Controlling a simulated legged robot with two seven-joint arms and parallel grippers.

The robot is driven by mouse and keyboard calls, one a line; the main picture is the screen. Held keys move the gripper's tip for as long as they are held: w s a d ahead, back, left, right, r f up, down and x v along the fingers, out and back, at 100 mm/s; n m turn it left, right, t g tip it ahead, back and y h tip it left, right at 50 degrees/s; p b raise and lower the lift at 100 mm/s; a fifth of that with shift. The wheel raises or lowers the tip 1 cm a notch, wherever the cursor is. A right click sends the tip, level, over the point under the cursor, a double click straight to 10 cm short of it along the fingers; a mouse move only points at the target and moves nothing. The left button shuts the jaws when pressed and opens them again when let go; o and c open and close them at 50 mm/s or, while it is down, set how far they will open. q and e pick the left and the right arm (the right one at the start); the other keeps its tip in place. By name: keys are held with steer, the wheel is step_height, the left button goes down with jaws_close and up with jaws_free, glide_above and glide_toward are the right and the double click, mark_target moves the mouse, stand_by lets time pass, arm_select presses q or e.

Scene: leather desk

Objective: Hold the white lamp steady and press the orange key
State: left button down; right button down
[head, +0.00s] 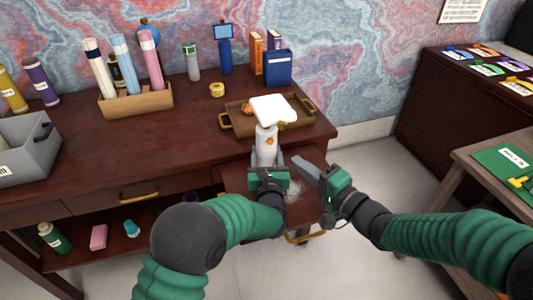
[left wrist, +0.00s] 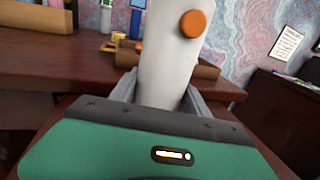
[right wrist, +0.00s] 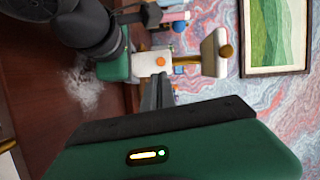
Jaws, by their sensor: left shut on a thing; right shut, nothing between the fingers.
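My left gripper (head: 268,164) is shut around the lower body of the lamp. My right gripper (head: 303,164) is shut and empty, to the right of the lamp and apart from it in the head view. In the right wrist view its fingertips (right wrist: 158,80) appear just below the key.
A wooden tray (head: 310,116) with brass handles stands behind the lamp. A wooden holder with rolled tubes (head: 150,97), a small yellow jar (head: 217,89) and a blue box (head: 278,68) stand further back. A grey bin (head: 25,160) is at the left. The desk's left middle is clear.

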mark_target(270, 141)
stand_by(0.4)
arm_select(q)
steer(key=shift+d, duration=0.1)
arm_select(e)
steer(key=w+a+n+g+y, duration=0.4)
steer(key=n+y, duration=0.3)
steer(key=n, duration=0.2)
steer(key=shift+w+a+f+n, duration=0.4)
steer(key=shift+w+a, duration=0.1)
steer(key=shift+w, duration=0.3)
steer(key=shift+w, duration=0.1)
stand_by(1.3)
steer(key=shift+w+a+r, duration=0.1)
steer(key=shift+w+a, duration=0.1)
steer(key=shift+w, duration=0.05)
steer(key=shift+w+a, duration=0.1)
steer(key=shift+w, duration=0.25)
stand_by(0.5)
steer(key=shift+s+d, duration=0.25)
steer(key=shift+s, duration=0.55)
